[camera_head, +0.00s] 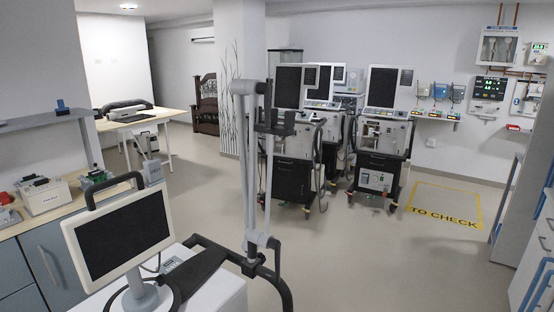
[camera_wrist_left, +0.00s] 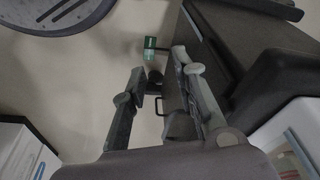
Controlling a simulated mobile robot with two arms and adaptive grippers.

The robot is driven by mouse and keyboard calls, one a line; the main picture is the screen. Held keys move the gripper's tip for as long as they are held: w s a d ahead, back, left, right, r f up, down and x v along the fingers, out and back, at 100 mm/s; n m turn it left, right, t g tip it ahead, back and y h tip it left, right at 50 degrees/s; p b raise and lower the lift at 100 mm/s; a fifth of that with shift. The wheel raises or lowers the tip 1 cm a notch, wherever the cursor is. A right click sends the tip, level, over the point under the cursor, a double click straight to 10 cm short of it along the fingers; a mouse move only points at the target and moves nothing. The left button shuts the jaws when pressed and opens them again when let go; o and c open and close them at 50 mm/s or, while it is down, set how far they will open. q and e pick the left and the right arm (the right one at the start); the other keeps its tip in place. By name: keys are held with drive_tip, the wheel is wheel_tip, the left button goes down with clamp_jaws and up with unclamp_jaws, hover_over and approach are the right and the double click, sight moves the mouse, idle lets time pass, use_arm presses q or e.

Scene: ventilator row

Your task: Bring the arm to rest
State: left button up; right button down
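A jointed grey arm (camera_head: 246,160) rises beside the black handle rail of the white cart in the foreground. It has a bend at the top, a dark bracket (camera_head: 275,122) there, and a thin section hanging down to the right. I cannot tell whether it is fixed to the cart. My left gripper (camera_wrist_left: 160,85) is open in the left wrist view, with nothing between its fingers. It points down toward the floor next to a dark cabinet (camera_wrist_left: 225,45). I cannot make out either gripper for certain in the head view. My right gripper is not in view.
A tilted monitor (camera_head: 118,236) stands on the white cart. Several ventilators on wheels, including one at right (camera_head: 382,145), stand at the back. A yellow "TO CHECK" floor marking (camera_head: 444,211) lies to their right. A workbench (camera_head: 75,207) runs along the left. The middle floor is clear.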

use_arm(q)
drive_tip(key=s+a+f+g, duration=0.1)
drive_tip(key=s+a+f, duration=0.2)
drive_tip(key=s+f, duration=1.4)
drive_tip(key=shift+s+f, duration=0.2)
